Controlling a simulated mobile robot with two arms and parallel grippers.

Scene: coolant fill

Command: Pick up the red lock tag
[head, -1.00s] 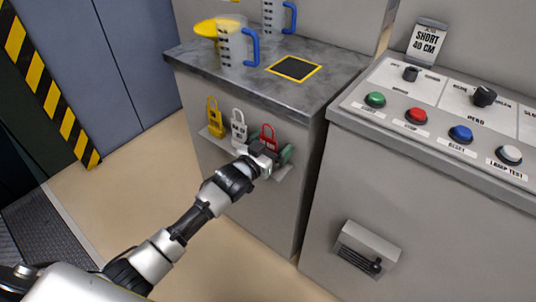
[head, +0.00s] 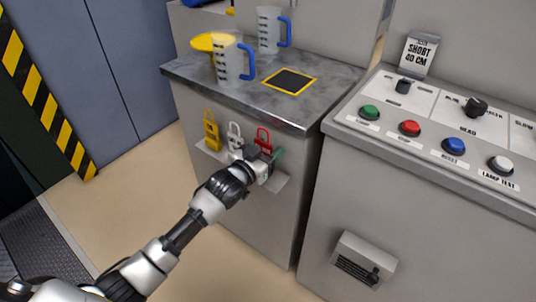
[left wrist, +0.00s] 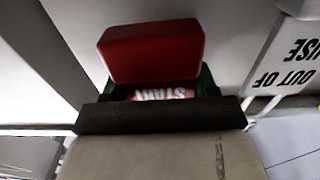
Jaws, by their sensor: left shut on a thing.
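The red lock tag (head: 264,139) is at the right end of the row of tags on the cabinet front, its red loop showing above my left gripper (head: 264,157). My gripper is shut on it and hides its lower part in the head view. In the left wrist view, a red block (left wrist: 155,52) stands just beyond the jaw (left wrist: 160,115), with part of a label reading "START" below it and dark green at both sides. My right gripper is not in view.
The white tag (head: 235,136) and yellow tag (head: 211,130) stand on the small ledge (head: 211,154) close left of my gripper. Measuring jugs (head: 228,62) stand on the cabinet top. A button panel (head: 430,120) is at the right.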

